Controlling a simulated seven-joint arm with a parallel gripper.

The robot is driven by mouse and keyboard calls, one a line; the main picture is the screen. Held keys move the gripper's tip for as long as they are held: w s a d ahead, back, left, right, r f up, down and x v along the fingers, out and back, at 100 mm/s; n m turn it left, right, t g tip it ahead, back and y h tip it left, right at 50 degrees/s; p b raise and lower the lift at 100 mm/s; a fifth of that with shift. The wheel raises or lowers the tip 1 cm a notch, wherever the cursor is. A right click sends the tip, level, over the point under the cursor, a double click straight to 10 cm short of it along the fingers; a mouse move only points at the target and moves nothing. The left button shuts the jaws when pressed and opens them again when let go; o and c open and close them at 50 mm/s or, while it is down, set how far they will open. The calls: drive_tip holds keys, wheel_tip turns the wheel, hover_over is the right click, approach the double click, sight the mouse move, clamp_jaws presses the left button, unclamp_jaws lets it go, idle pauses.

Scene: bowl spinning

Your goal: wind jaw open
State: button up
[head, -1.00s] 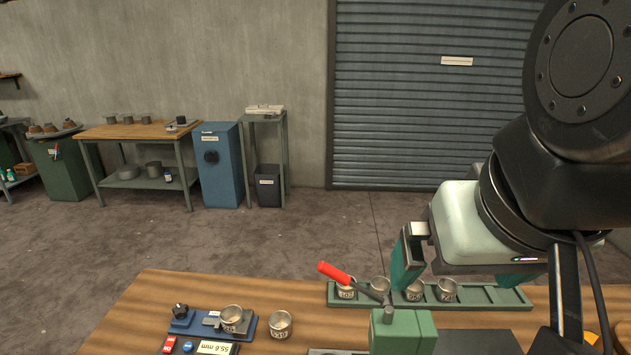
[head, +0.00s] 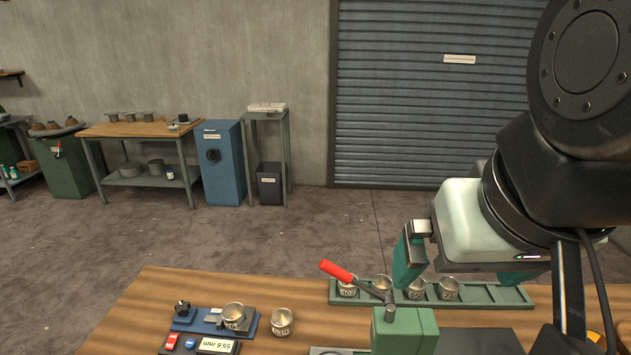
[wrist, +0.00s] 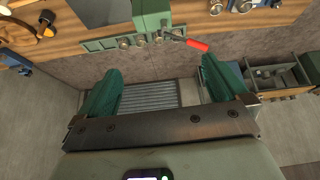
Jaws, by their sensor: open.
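My gripper (head: 467,270) is open and empty, held above the bench to the right of the red-handled lever. In the wrist view its two green fingers (wrist: 160,95) are spread wide with nothing between them. The lever's red handle (head: 338,271) slants up to the left from a green block (head: 404,330) at the bench's near side. The handle also shows in the wrist view (wrist: 197,45), beyond the fingers and apart from them. The jaw itself cannot be made out clearly; the lower part of the green block is cut off by the frame edge.
A green rack (head: 513,294) with several numbered metal cups stands behind the block.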

drive_tip(key=shift+c, duration=0.3)
drive_tip(key=shift+w, duration=0.1)
drive_tip(key=shift+c, duration=1.1)
drive_tip(key=shift+g+y, duration=0.3)
drive_tip(key=shift+g, duration=0.1)
drive_tip(key=w+a+r, duration=0.1)
drive_tip(key=w, duration=0.1)
drive_tip(key=w+a+r, duration=0.1)
drive_tip(key=w, duration=0.1)
drive_tip(key=w+a+r, duration=0.1)
drive_tip(key=w, duration=0.1)
drive_tip(key=shift+w+r, duration=0.1)
drive_tip(key=shift+w, duration=0.15)
drive_tip(key=c, duration=0.3)
drive_tip(key=w+a+f+g, duration=0.2)
drive_tip(key=w+a+f, duration=0.1)
drive_tip(key=w+a, duration=1.55)
drive_tip(key=m+g, duration=0.2)
drive_tip(key=g, duration=0.1)
hover_over(181, 307)
wheel_tip(181, 307, down, 30)
wheel_tip(181, 307, down, 10)
drive_tip(key=shift+f, duration=0.2)
